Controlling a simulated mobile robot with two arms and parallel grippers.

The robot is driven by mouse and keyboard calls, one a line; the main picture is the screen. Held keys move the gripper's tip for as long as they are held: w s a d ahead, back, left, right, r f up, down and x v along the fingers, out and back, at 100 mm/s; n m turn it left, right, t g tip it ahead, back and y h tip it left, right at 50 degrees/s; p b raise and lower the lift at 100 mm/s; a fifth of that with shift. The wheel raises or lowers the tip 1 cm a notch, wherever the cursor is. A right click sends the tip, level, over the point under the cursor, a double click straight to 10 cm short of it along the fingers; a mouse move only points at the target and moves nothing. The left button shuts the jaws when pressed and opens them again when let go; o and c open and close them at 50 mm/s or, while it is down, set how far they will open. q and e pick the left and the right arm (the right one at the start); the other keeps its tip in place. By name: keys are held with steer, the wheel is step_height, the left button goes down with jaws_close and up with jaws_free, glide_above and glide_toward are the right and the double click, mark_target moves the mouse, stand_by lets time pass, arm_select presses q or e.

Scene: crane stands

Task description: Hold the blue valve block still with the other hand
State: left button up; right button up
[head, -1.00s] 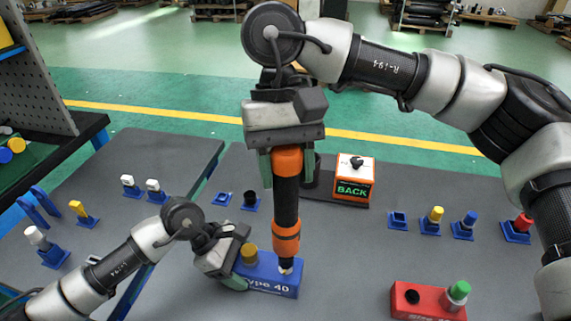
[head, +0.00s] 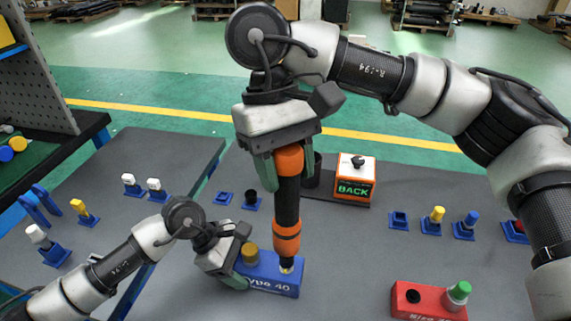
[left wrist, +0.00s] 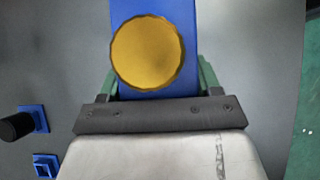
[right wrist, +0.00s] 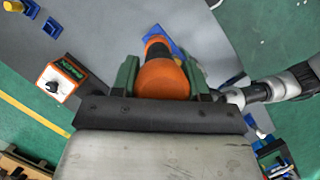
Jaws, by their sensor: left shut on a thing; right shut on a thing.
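The blue valve block (head: 277,287) lies on the grey table, with a yellow knob (head: 250,254) on its left end. My left gripper (head: 238,276) is shut on the block's left end; in the left wrist view its green fingers flank the blue block (left wrist: 185,88) beside the yellow knob (left wrist: 147,52). My right gripper (head: 279,165) is shut on an upright orange and black tool (head: 287,200). The tool's lower tip meets the right part of the block's top. The right wrist view shows the orange tool end (right wrist: 162,78) between the fingers.
A red block (head: 428,300) with a green knob stands at the front right. An orange box marked BACK (head: 354,180) stands behind the tool. Several small blue stands with coloured pieces are at the right and left. The table between the blue and red blocks is clear.

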mark_target(286, 147)
arm_select(q)
steer(key=shift+r, duration=0.1)
arm_select(e)
steer(key=shift+f, duration=0.95)
stand_by(2.8)
stand_by(0.6)
steer(key=shift+r, duration=2.75)
arm_select(q)
steer(key=o, duration=1.2)
steer(key=shift+c, duration=0.2)
